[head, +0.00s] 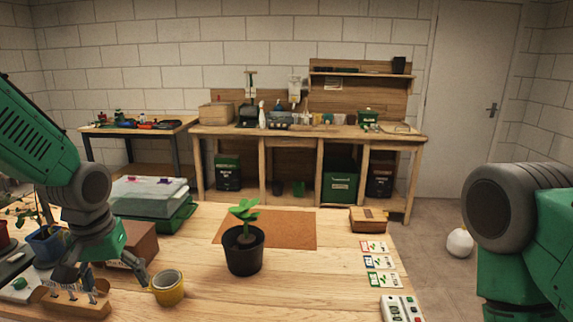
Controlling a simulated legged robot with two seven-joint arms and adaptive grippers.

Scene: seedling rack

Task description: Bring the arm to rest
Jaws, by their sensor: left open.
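My left gripper (106,278) hangs over the left front of the wooden table with its fingers spread apart and nothing seen between them. A yellow cup or ring (169,291) stands just right of its right finger; I cannot tell whether they touch. A wooden holder with several small tools (72,303) is below and left of it. A green seedling (243,210) stands upright in a black pot (244,256) near the table's middle, apart from the gripper. My right arm shows at the right edge; its gripper is out of view.
A brown mat (290,231) lies behind the pot. A lidded tray (148,191) and a brown box (136,240) stand at left, near a blue pot (48,246). A small box (368,220), cards (379,263) and a white device (401,309) line the right edge. The front middle is clear.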

